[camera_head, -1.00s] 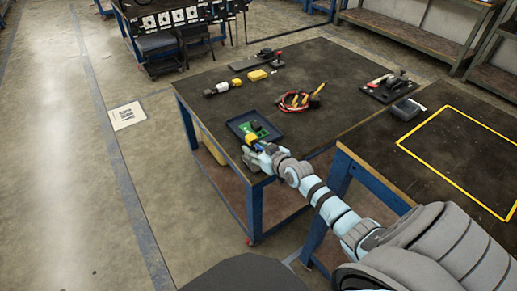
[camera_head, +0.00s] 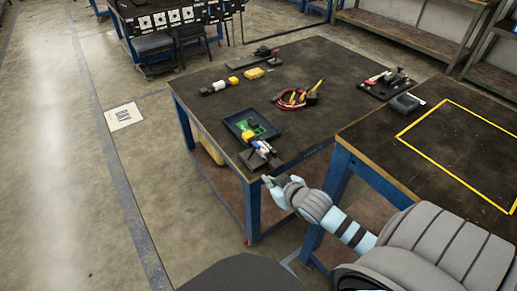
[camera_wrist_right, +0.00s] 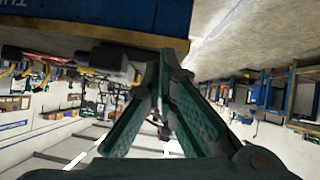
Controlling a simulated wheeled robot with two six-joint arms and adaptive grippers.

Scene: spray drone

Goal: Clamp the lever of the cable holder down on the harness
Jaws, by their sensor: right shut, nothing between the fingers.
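The cable holder (camera_head: 251,162) is a small dark device at the near corner of the dark-topped table. A short harness with a white-and-blue section (camera_head: 263,147) lies at it, its yellow end (camera_head: 247,135) reaching over the tray. The lever is too small to make out. My right gripper (camera_head: 267,180) is just off the table's near edge, below and apart from the holder. In the wrist view its green fingers (camera_wrist_right: 165,60) meet at the tips with nothing between them. A dark grey block (camera_wrist_right: 105,62) shows beyond them, beside the table edge. My left gripper is out of view.
A dark blue tray (camera_head: 231,125) with a green board stands behind the holder. Red cables with yellow-handled pliers (camera_head: 298,98), yellow parts (camera_head: 254,73) and a black clamp tool (camera_head: 395,78) lie farther back. A second table (camera_head: 455,150) with a yellow outline stands at right.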

